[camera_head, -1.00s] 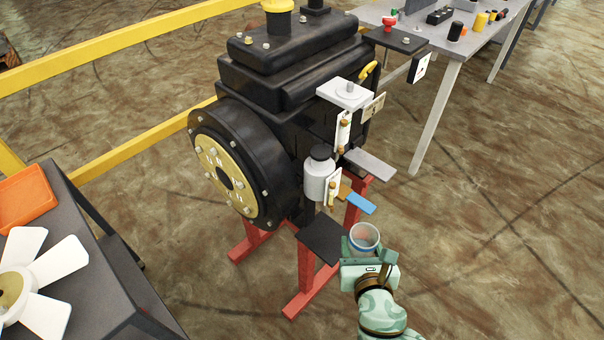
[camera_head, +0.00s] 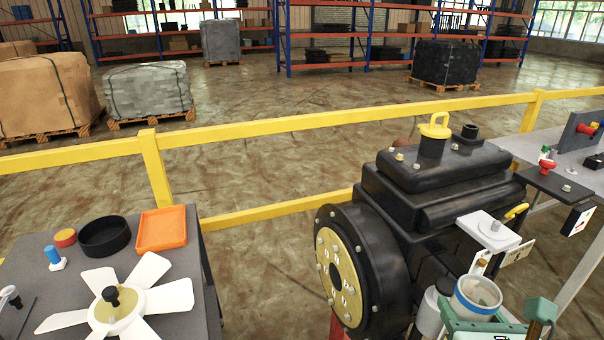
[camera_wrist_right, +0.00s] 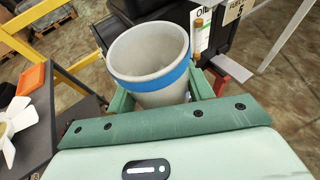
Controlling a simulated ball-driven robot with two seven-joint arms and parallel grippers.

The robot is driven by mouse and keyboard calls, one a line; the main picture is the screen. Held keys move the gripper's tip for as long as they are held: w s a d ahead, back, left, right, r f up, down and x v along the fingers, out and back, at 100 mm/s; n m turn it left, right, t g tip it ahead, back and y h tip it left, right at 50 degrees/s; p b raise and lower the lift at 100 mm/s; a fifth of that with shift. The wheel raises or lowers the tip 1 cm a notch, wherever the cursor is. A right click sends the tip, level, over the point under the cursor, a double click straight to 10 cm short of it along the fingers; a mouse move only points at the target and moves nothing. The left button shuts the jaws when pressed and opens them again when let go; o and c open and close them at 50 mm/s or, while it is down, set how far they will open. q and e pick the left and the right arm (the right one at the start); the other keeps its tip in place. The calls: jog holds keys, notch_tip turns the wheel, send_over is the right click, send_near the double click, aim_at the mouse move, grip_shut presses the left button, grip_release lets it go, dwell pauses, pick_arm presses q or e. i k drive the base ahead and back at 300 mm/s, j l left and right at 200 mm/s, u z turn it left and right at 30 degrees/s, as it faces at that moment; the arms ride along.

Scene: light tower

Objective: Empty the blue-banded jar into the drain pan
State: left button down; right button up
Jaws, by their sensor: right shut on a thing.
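The blue-banded jar (camera_head: 477,298) is a pale, open-topped cup at the lower right of the head view, in front of the black engine. My right gripper (camera_head: 484,325) is shut on the jar. In the right wrist view the jar (camera_wrist_right: 140,62) sits between green fingers, with its blue band just above them and its mouth open. It looks close to upright; I cannot tell what is inside. A round black pan (camera_head: 104,237), seemingly the drain pan, sits on the grey table at left, far from the jar. My left gripper is not in view.
The grey table (camera_head: 196,260) also holds an orange tray (camera_head: 162,229), a white fan (camera_head: 118,307) and a blue-topped item (camera_head: 54,257). A yellow rail (camera_head: 260,124) runs behind. A workbench (camera_head: 545,147) is at right.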

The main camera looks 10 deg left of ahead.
aim_at(106, 236)
jog(key=u, duration=0.5)
jog(key=j+u, duration=0.15)
jog(key=u, duration=0.8)
jog(key=i+j+u, duration=0.65)
jog(key=i+u, duration=0.15)
jog(key=i, duration=0.2)
